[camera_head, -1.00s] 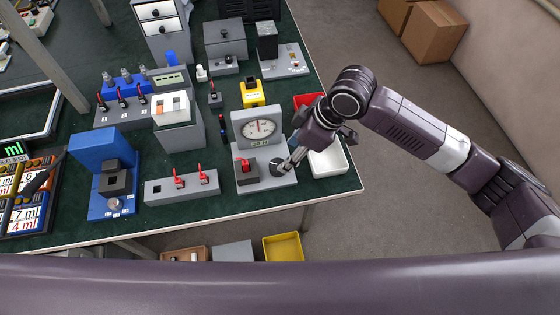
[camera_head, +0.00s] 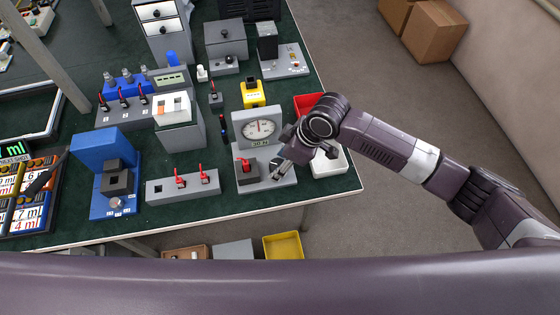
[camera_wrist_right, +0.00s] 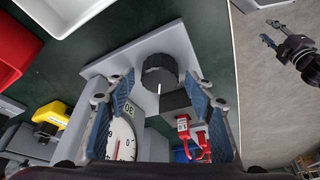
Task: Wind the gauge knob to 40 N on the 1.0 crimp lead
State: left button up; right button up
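The gauge (camera_head: 257,128) is a grey block with a round white dial on a grey base. It also shows upside down in the wrist view (camera_wrist_right: 122,140). Its small plate seems to read 30 N, but is hard to make out. The dark ribbed knob (camera_wrist_right: 160,72) has a white mark facing my right gripper. A red lead (camera_head: 243,162) sits in the dark block beside the knob; it shows in the wrist view too (camera_wrist_right: 184,126). My right gripper (camera_head: 279,168) is open, its blue-padded fingers (camera_wrist_right: 159,88) either side of the knob's line. Contact is unclear. My left gripper (camera_wrist_right: 270,32) appears open, off to the side.
A grey block with red leads (camera_head: 183,187) stands left of the gauge. A blue press (camera_head: 92,150) is further left. A yellow device (camera_head: 252,95) stands behind. A red bin (camera_head: 306,101) and white bin (camera_head: 331,165) lie close to my right arm.

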jog(key=c, duration=1)
jog(key=shift+r+m+p, duration=0.15)
jog(key=shift+m+p, duration=0.15)
jog(key=shift+p, duration=0.4)
jog(key=m+t+p, duration=0.1)
jog(key=m+p, duration=0.1)
jog(key=p, duration=0.1)
jog(key=m+h+p, duration=0.1)
jog(key=m+p, duration=0.2)
jog(key=p, duration=0.1)
jog(key=shift+s+a+r+t, duration=0.1)
jog(key=shift+s+a+t, duration=0.1)
jog(key=shift+t, duration=0.2)
jog(key=shift+f+m+t+h+p, duration=0.25)
jog(key=shift+m+h+p, duration=0.25)
jog(key=shift+m+p, duration=0.65)
jog(key=o, duration=1.2)
jog(key=shift+c, duration=0.2)
